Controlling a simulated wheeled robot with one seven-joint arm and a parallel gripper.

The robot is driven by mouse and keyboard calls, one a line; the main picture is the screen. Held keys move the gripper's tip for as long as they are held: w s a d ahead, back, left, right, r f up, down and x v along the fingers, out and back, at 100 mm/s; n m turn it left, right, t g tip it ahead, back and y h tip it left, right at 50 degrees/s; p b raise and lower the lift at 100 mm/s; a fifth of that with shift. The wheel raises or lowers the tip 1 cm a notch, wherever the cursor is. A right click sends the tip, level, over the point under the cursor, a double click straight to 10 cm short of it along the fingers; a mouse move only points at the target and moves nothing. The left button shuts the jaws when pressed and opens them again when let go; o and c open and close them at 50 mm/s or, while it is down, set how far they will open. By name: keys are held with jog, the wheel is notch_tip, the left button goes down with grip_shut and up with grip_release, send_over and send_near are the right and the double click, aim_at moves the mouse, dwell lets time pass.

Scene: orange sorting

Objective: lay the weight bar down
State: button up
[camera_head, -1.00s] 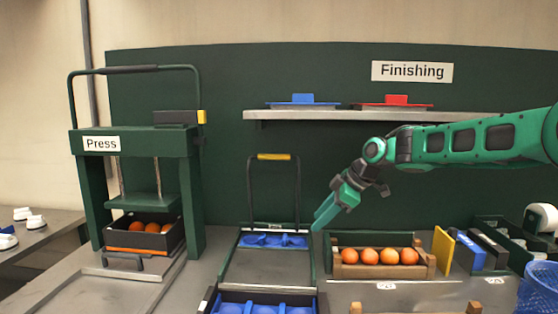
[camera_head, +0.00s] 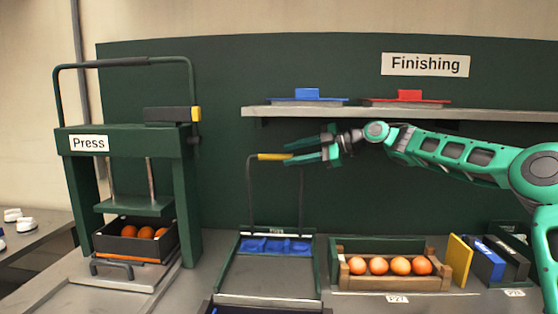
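A thin dark upright bar with a yellow grip (camera_head: 274,156) stands over a green-framed tray stand (camera_head: 270,275); I take it as the weight bar. It is raised, its two legs rising from the back of the stand, where a blue moulded insert (camera_head: 274,246) lies. My gripper (camera_head: 290,150) points left at the right end of the yellow grip, fingers spread one above the other. The lower finger overlaps the grip's end in the picture. I cannot tell whether it touches it. Nothing shows held between the fingers.
A green press (camera_head: 128,142) with a dark crate of oranges (camera_head: 136,246) stands left. A wooden crate of oranges (camera_head: 348,279) sits right of the stand, beside a yellow panel (camera_head: 459,262). A shelf (camera_head: 400,115) with blue and red trays runs just above my gripper.

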aim_at(274, 157)
jog(key=shift+a, duration=0.45)
jog(key=shift+w+x, duration=0.1)
jog(key=shift+x, duration=1.5)
jog(key=shift+w+x, duration=0.15)
jog(key=shift+x, duration=1.45)
jog(key=shift+d+f, duration=0.1)
jog(key=shift+c, duration=0.6)
